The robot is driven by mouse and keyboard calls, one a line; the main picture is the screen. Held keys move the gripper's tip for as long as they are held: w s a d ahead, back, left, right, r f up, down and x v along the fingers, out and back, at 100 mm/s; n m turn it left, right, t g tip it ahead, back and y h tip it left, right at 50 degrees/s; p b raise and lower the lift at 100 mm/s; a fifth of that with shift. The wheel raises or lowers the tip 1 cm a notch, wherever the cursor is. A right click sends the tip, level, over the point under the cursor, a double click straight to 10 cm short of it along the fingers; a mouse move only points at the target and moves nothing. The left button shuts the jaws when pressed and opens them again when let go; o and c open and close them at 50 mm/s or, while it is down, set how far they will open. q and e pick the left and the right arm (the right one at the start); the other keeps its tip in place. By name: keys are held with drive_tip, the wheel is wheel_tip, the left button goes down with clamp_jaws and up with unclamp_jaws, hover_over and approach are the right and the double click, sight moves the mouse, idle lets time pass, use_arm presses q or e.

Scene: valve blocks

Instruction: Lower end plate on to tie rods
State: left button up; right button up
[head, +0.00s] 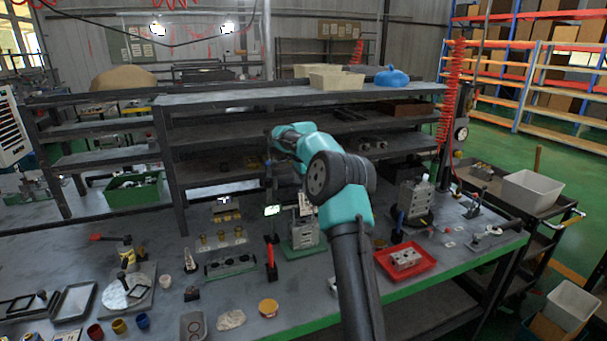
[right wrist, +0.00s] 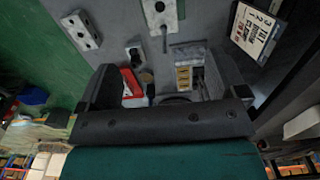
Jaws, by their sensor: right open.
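A grey metal plate or block with holes (head: 404,258) lies in a red tray at the front right of the bench; I cannot tell whether it is the end plate. A metal block stack (head: 305,234) stands upright on a green base at mid-bench, partly hidden by my right arm. No tie rods can be made out for certain. My right gripper is open and empty in the right wrist view (right wrist: 165,80), its two fingers wide apart. In the head view my right arm hides much of it. My left gripper is not in view.
Another metal block (head: 415,196) stands on a dark round base at right. A printed card (right wrist: 258,30) and yellow pieces (right wrist: 183,77) show in the right wrist view.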

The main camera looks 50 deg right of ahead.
drive_tip(key=shift+r, duration=2.1)
